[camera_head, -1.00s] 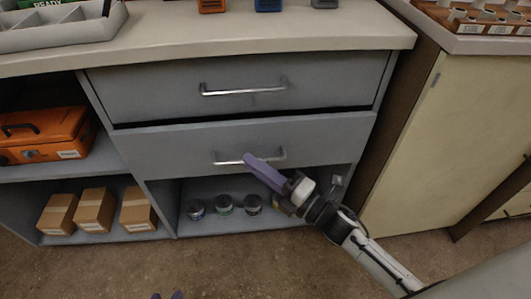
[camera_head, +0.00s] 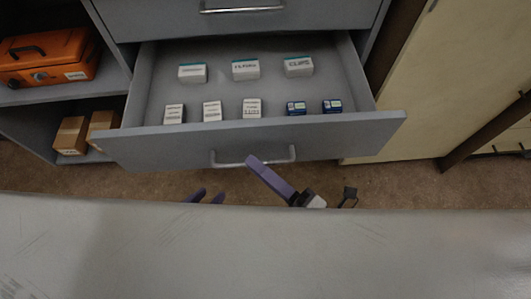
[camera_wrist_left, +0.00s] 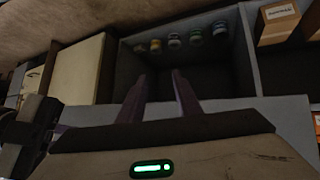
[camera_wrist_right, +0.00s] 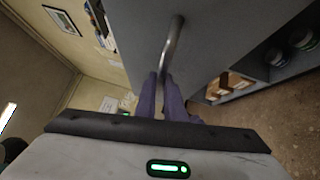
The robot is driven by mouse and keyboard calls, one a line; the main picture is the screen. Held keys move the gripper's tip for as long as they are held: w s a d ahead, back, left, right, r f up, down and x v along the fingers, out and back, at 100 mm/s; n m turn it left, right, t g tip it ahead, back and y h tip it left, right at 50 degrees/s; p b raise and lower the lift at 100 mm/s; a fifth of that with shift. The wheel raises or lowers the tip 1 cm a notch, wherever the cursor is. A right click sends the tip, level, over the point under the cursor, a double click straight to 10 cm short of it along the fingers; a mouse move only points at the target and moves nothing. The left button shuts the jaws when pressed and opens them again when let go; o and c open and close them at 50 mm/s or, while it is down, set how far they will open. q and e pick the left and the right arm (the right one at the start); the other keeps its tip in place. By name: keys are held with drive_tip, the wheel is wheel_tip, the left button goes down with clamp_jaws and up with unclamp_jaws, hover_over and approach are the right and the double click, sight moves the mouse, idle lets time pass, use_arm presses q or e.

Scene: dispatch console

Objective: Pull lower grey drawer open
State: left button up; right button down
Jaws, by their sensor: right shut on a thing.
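The lower grey drawer (camera_head: 355,134) is pulled well out of the cabinet in the head view. Its metal handle (camera_head: 228,163) runs along the drawer front. My right gripper (camera_head: 252,160) is at the right half of this handle. In the right wrist view the purple fingers (camera_wrist_right: 164,88) are shut around the handle bar (camera_wrist_right: 173,42). My left gripper (camera_head: 207,196) shows as two fingertips below and left of the handle, free of it. In the left wrist view its fingers (camera_wrist_left: 160,85) stand apart with nothing between them.
Several small white and blue boxes (camera_head: 246,69) stand in two rows in the drawer. The upper drawer above is shut, with its own handle (camera_head: 242,9). At left are an orange case (camera_head: 45,58) and cardboard boxes (camera_head: 71,136). A beige cabinet (camera_head: 440,80) stands at right.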

use_arm(q)
drive_tip(key=shift+s, duration=0.5)
use_arm(e)
drive_tip(key=shift+s+d, duration=0.1)
drive_tip(key=shift+s, duration=0.6)
use_arm(q)
drive_tip(key=shift+w, duration=0.1)
use_arm(e)
drive_tip(key=c, duration=1.8)
unclamp_jaws()
drive_tip(key=shift+c, duration=0.2)
